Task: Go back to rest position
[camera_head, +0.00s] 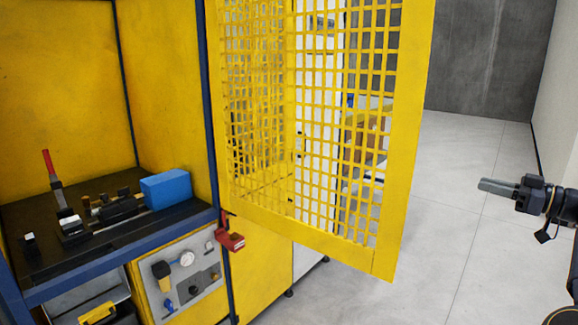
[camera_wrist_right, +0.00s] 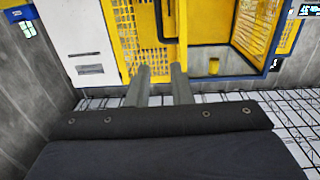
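My right gripper (camera_head: 485,186) reaches in from the right edge of the head view, above the bare floor and well clear of the yellow machine. In the right wrist view its two grey fingers (camera_wrist_right: 161,72) stand apart with nothing between them. My left gripper shows in neither view. The yellow mesh door (camera_head: 405,130) of the machine stands swung open between the work chamber and my right gripper; it also shows in the right wrist view. No copper tube can be made out.
The machine's dark worktop (camera_head: 105,244) carries a fixture, a red-handled lever (camera_head: 50,166) and a blue block (camera_head: 166,189). A red part (camera_head: 231,241) sits by the door's lower hinge side. Below is a gauge panel (camera_head: 184,279). The grey floor (camera_head: 465,145) at right is open.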

